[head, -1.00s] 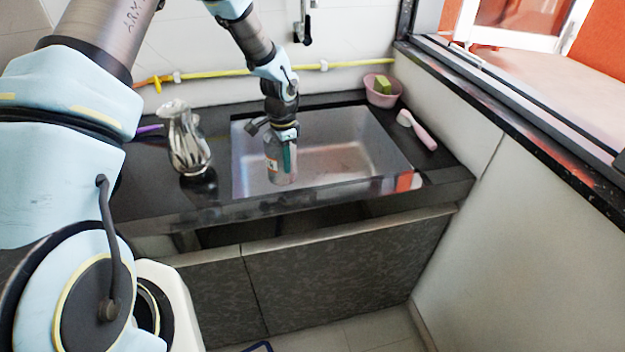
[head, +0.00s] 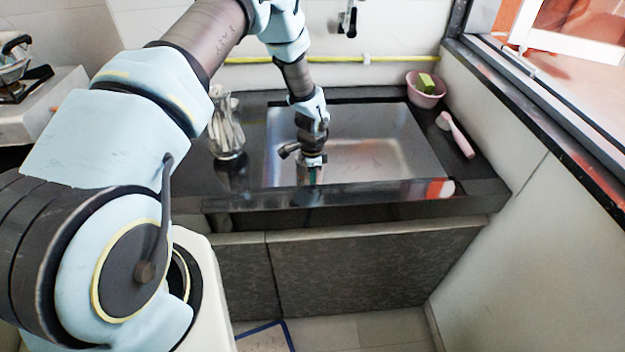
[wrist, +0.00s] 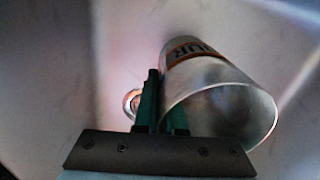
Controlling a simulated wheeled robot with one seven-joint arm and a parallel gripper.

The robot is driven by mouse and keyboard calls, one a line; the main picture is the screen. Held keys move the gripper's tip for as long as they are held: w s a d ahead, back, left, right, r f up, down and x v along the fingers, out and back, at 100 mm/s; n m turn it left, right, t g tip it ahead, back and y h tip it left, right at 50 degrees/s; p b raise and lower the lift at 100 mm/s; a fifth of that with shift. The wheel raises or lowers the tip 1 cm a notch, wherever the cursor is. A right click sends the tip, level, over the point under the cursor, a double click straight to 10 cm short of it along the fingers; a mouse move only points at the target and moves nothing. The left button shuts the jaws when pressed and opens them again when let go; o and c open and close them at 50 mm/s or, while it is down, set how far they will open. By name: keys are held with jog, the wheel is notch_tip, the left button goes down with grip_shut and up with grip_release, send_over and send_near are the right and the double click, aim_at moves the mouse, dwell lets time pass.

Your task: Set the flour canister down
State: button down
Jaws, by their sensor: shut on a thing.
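The flour canister (wrist: 220,100) shows in the wrist view as a grey, cup-like body with an orange-edged label reading "UR". Its wide round end faces the wrist camera. My gripper (wrist: 160,105) has green fingers shut on the canister's left wall near that end. In the head view my gripper (head: 312,178) points down into the steel sink (head: 375,158), at its left front part. The canister is hidden there by the gripper and the sink's front edge. I cannot tell whether it touches the sink floor.
A shiny metal pitcher (head: 226,130) stands on the black counter left of the sink. A pink bowl (head: 424,98) with a green sponge (head: 427,83) and a pink brush (head: 458,137) are on the right.

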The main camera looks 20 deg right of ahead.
jog(key=shift+f, duration=0.1)
jog(key=shift+f, duration=0.2)
jog(key=c, duration=1)
grip_release()
jog(key=shift+r, duration=0.15)
notch_tip(320, 180, up, 11)
jog(key=b, duration=0.4)
jog(key=shift+r, duration=0.55)
